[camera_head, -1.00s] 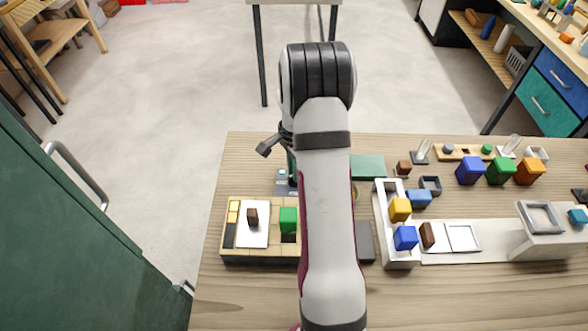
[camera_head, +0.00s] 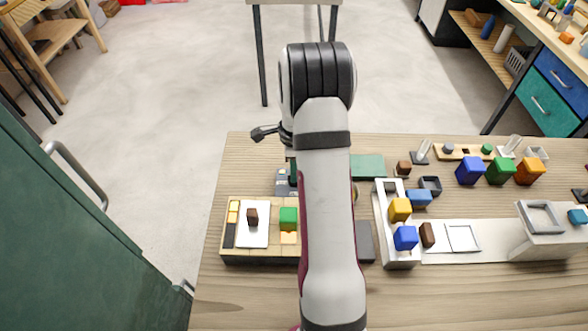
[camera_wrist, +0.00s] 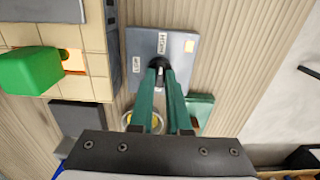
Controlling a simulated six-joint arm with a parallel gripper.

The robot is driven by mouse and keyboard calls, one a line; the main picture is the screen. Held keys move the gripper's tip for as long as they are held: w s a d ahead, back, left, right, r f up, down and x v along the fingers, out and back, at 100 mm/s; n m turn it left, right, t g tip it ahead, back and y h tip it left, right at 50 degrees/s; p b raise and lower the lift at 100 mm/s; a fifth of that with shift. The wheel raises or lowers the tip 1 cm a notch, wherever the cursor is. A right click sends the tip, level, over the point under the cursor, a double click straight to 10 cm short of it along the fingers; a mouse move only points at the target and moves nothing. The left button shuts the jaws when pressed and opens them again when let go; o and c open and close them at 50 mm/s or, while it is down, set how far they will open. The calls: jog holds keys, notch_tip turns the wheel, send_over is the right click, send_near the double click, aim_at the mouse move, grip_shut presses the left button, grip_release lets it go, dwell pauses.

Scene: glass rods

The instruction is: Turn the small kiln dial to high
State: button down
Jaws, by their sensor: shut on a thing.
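The small kiln dial is a black knob (camera_wrist: 159,63) on a blue-grey panel (camera_wrist: 180,75) in the wrist view. A HIGH label (camera_wrist: 162,43) is just above the knob, and another label, too small to read surely, is to its left. A pale lit square (camera_wrist: 190,46) is on the panel. My gripper (camera_wrist: 160,72), with teal fingers, is shut on the knob. The pointer's exact direction is hard to tell. In the head view my arm hides most of the panel (camera_head: 282,188). The kiln (camera_head: 262,259) has a glowing opening beside a green block (camera_head: 289,218).
A white tray (camera_head: 384,232) with yellow and blue blocks stands right of my arm. A dark slab (camera_head: 365,242) and a green plate (camera_head: 368,166) lie near it. More blocks stand at the back right. A green cabinet (camera_head: 80,230) is at the left.

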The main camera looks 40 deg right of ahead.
dwell(0.4)
jog(key=c, duration=0.9)
grip_release()
notch_tip(320, 180, up, 16)
jog(key=shift+f, duration=0.1)
